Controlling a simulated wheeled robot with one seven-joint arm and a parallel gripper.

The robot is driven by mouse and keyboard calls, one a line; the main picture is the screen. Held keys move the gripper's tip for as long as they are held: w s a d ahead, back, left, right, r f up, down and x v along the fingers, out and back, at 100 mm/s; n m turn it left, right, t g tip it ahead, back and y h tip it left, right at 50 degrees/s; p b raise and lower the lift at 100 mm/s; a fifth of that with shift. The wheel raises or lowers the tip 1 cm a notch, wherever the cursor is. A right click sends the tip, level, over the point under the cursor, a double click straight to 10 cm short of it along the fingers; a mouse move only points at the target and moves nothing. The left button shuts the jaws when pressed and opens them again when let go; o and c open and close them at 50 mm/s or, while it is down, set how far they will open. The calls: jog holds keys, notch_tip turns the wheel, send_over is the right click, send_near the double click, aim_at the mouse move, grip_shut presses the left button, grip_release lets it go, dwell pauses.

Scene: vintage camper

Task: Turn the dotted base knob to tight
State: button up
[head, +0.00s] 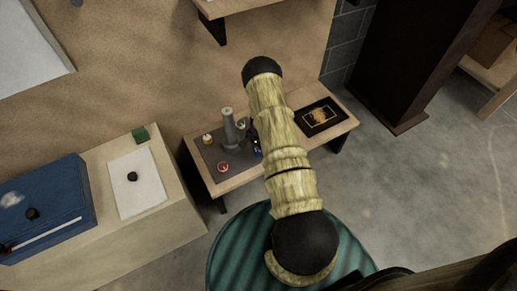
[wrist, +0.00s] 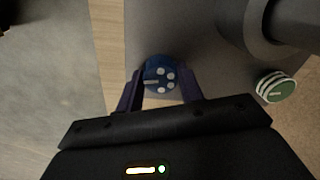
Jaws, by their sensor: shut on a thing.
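The dotted base knob (wrist: 158,70) is blue with several white dots and a short white line on its left part. My gripper (wrist: 162,82) is shut on it, with one dark purple finger on each side. In the head view a small blue spot beside the arm, on the small wooden table (head: 232,188), appears to be this knob; my arm hides most of my gripper there. A grey stand with an upright post (head: 229,128) rises from a dark mat. I see no tight mark in either view.
A green knob with white stripes (wrist: 276,87) sits close to the right of my gripper. A red round piece (head: 223,167) and a yellowish one (head: 207,139) are on the mat. A black framed panel (head: 320,116) lies at the table's right end.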

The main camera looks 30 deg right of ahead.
jog(key=shift+w+d+m, duration=0.1)
jog(key=shift+m, duration=0.2)
jog(key=o, duration=1)
notch_tip(320, 180, up, 17)
jog(key=s+p, duration=0.1)
jog(key=p, duration=0.3)
jog(key=shift+d+r, duration=0.15)
jog(key=shift+r, duration=0.05)
